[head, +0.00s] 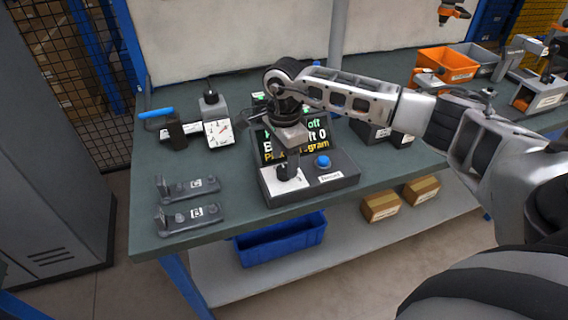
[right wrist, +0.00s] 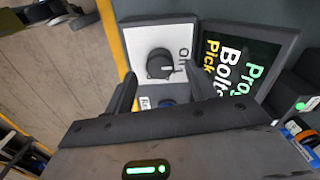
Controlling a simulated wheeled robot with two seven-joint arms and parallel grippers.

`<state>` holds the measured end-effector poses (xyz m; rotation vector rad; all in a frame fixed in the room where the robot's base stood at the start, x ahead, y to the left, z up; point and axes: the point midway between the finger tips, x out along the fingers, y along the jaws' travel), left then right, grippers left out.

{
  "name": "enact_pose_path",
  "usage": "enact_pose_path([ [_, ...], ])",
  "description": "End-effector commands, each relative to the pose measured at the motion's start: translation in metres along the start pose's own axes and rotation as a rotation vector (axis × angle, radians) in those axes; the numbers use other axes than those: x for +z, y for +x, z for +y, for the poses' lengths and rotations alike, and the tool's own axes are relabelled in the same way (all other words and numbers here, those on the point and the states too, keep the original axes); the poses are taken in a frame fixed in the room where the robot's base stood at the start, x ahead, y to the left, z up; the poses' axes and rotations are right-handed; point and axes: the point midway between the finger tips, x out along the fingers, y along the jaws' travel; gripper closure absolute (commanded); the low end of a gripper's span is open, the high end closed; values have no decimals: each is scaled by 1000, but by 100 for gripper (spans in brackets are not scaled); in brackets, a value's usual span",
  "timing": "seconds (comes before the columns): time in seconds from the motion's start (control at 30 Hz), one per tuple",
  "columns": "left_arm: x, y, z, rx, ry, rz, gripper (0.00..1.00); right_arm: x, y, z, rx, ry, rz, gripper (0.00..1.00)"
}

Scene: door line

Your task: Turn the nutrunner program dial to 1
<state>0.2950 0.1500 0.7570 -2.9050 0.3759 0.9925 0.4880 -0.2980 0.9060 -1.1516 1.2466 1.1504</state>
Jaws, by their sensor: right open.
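The nutrunner control box (head: 341,181) stands on the green bench, with a dark screen (head: 268,150) behind its top panel. The screen's text is partly hidden by my arm; "Bolt 0" and "off" can be read. The program dial is a dark round knob (right wrist: 160,64) on a white plate (right wrist: 140,35); in the head view my gripper mostly covers it. My right gripper (right wrist: 160,84) is open and points down at the dial. In the wrist view the knob shows between and just beyond the fingertips; contact cannot be told. My left gripper is not in view.
A blue button (head: 322,161) sits beside the dial on the same box. A gauge (head: 217,132) and a blue-handled tool (head: 157,114) stand at the back left. Two small fixtures (head: 197,213) lie at the front left. An orange bin (head: 447,63) is at the far right.

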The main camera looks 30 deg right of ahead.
Motion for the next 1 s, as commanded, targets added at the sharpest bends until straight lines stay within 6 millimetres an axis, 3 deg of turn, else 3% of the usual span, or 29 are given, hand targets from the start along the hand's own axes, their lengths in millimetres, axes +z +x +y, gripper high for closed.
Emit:
enact_pose_path([
  [0.23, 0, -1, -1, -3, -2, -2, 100, 0, 27, 0, 1, 0, -1, 44],
  [0.57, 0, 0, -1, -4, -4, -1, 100, 0, 32, 0, 0, -1, -1, 44],
  [0.73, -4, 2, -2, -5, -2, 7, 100, 1, 31, 0, 0, -1, -1, 86],
  [1.0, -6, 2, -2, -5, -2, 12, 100, 1, 31, 0, 0, 12, -2, 89],
])
